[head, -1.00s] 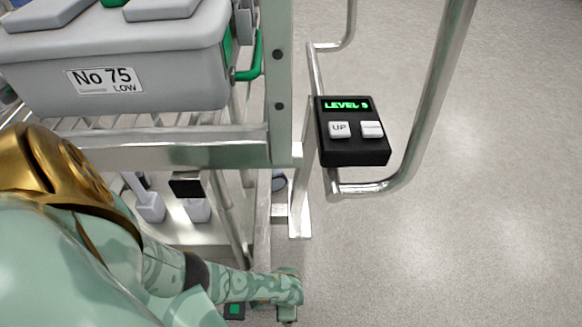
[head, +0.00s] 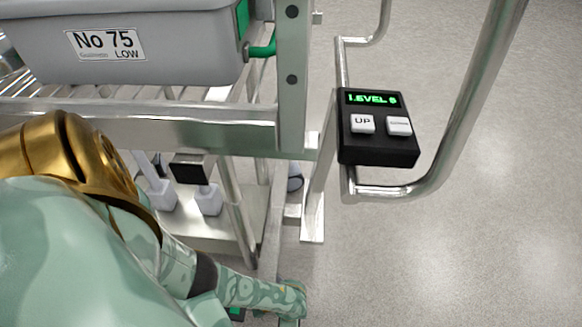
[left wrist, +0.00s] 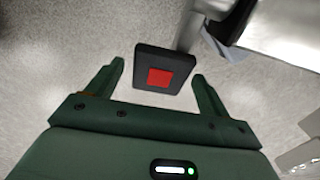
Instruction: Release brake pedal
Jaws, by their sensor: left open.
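A black square pedal pad (left wrist: 145,72) with a red square (left wrist: 159,77) on top shows in the left wrist view, joined to a metal arm (left wrist: 190,27). My left gripper (left wrist: 159,71) is open and empty, with its two dark green fingers on either side of the pad in the picture. I cannot tell whether they touch it. In the head view my left forearm (head: 245,285) reaches down to the bottom edge beside the cart, and its fingertips are hidden. My right gripper is not in view.
A metal cart frame (head: 150,130) carries a grey bin (head: 190,45) labelled No 75 LOW. A black control box (head: 378,152) with a green display and white buttons sits by a bent metal handle (head: 440,140). The grey floor to the right is clear.

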